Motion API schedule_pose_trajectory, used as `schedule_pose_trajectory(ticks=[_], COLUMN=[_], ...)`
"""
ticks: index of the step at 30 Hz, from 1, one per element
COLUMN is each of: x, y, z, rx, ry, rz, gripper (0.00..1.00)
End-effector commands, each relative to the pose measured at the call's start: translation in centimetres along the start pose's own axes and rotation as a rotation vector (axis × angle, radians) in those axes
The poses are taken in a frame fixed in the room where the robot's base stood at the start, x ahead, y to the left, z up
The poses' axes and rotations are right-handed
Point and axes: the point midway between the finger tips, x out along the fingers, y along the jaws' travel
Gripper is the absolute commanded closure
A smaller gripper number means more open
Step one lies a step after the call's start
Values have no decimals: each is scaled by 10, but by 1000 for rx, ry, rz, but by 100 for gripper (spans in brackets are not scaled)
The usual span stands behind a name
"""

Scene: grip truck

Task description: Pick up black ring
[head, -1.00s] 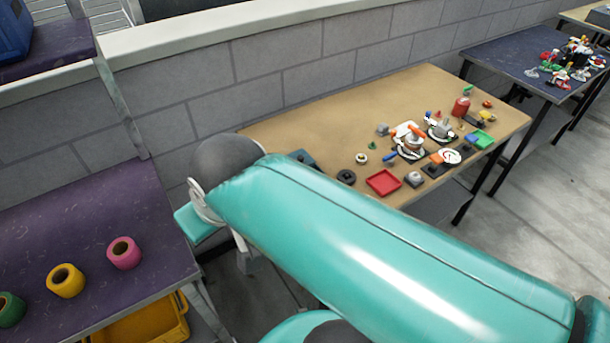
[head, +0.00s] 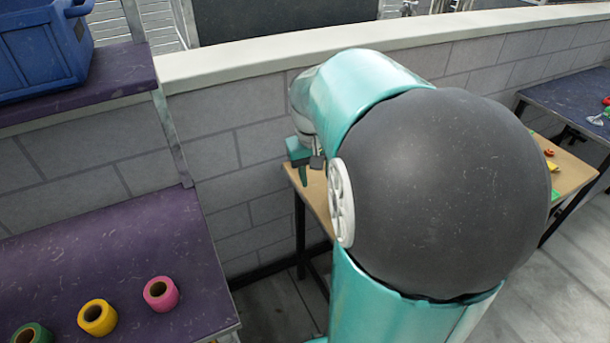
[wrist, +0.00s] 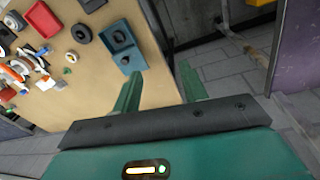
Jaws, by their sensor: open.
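The black ring (wrist: 81,33) lies flat on the tan table (wrist: 95,85) in the wrist view, between a red tray (wrist: 44,19) and a blue-grey holder (wrist: 131,57). In the head view my arm hides it. My gripper (wrist: 160,82) is open and empty, with its two green fingers apart. The fingers are over the table's edge, to the right of and below the ring in the wrist view. My gripper also shows in the head view (head: 309,170), above the table's left end.
Several small parts crowd the table left of the ring in the wrist view. A small light ring (wrist: 72,57) lies near the black one. A purple bench (head: 110,255) carries pink (head: 161,293), yellow (head: 97,316) and green rolls. A brick wall (head: 190,190) runs behind.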

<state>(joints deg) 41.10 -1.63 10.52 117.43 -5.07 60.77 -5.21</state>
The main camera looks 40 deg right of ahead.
Motion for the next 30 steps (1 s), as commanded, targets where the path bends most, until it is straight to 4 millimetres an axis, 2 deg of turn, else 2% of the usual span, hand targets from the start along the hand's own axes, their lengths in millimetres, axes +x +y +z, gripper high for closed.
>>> schedule_pose_trajectory(ticks=[1, 6, 9, 13, 16, 20, 30], x=[12, 46, 66, 85, 93, 105, 165], y=[18, 72, 101, 129, 138, 140, 132], z=[-5, -14, -16, -15, -15, -14, -3], rx=[30, 109, 149, 188, 203, 207, 207], ry=[-33, -117, -159, -192, -206, -212, -212], rz=[-7, -38, -62, -86, -98, -103, -102], gripper=[57, 57, 57, 57, 57, 57, 57])
